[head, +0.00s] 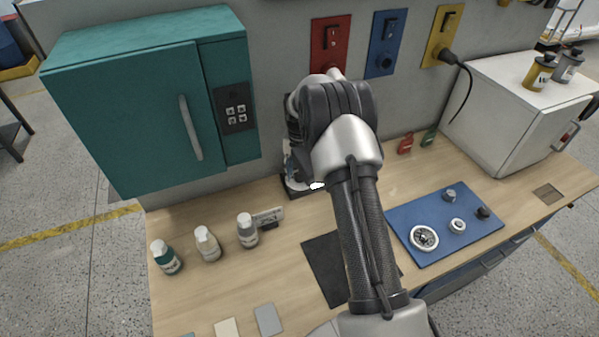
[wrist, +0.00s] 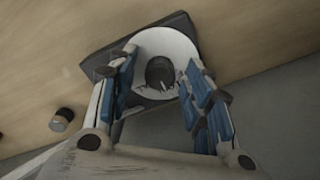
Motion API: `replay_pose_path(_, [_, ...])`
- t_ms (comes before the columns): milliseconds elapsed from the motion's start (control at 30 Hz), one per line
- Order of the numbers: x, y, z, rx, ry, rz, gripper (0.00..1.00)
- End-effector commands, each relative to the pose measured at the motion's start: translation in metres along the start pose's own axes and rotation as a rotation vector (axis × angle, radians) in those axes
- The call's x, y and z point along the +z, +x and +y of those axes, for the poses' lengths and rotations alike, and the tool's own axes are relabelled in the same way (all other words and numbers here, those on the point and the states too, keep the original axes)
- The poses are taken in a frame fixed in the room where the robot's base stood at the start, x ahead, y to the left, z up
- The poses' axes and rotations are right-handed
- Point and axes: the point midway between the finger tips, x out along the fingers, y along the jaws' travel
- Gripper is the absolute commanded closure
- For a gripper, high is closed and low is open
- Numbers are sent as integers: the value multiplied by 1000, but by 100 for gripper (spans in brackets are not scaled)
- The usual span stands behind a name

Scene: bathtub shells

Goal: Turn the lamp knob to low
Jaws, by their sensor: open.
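In the wrist view a dark round knob (wrist: 160,72) sits at the centre of a white dial disc (wrist: 165,43) on a dark square base (wrist: 100,64). Small marks show on the disc near the knob. My gripper (wrist: 161,62) is open, with one blue-padded finger on each side of the knob. I see a gap on both sides, but its height relative to the knob is hard to tell. Part of the dark base (head: 296,190) and a bright white spot (head: 317,185) show beside my arm.
A teal cabinet (head: 130,110) hangs close on the left. Several bottles (head: 207,245) stand on the bench's left side. A blue panel (head: 425,255) with dials lies on the right, near a white box (head: 510,105). A small dark-topped cylinder (wrist: 62,119) is left of my gripper.

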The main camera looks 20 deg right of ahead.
Motion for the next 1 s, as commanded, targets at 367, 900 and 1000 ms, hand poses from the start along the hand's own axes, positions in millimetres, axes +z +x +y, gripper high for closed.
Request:
replay_pose_path(367, [-1, -37, -1, -2, 0, 5, 54])
replay_pose_path(900, [0, -119, 0, 0, 0, 0, 54])
replay_pose_path(1000, [0, -120, 0, 0, 0, 0, 54])
